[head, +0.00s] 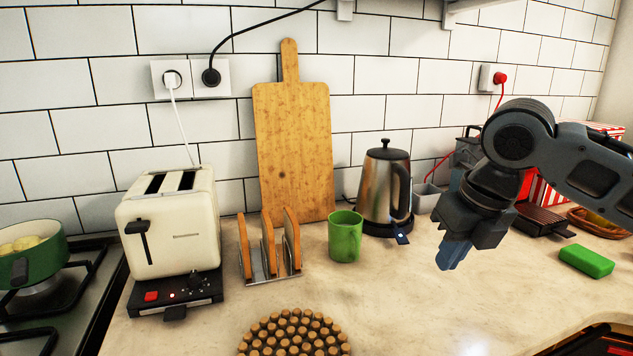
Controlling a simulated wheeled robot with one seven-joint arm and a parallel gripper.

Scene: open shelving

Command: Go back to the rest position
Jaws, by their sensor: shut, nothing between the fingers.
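My gripper (452,255) hangs over the right part of the counter in the head view, fingers pointing down. Its fingers are together and hold nothing. It is in front of and to the right of the steel kettle (386,188), apart from it. My arm reaches in from the right edge of the view. The counter (400,300) directly below the gripper is bare.
A cream toaster (172,230), a toast rack (270,250) with slices and a green mug (345,236) stand left of the kettle. A wooden board (293,150) leans on the tiles. A green sponge (586,261) lies at right. A round trivet (293,333) lies in front.

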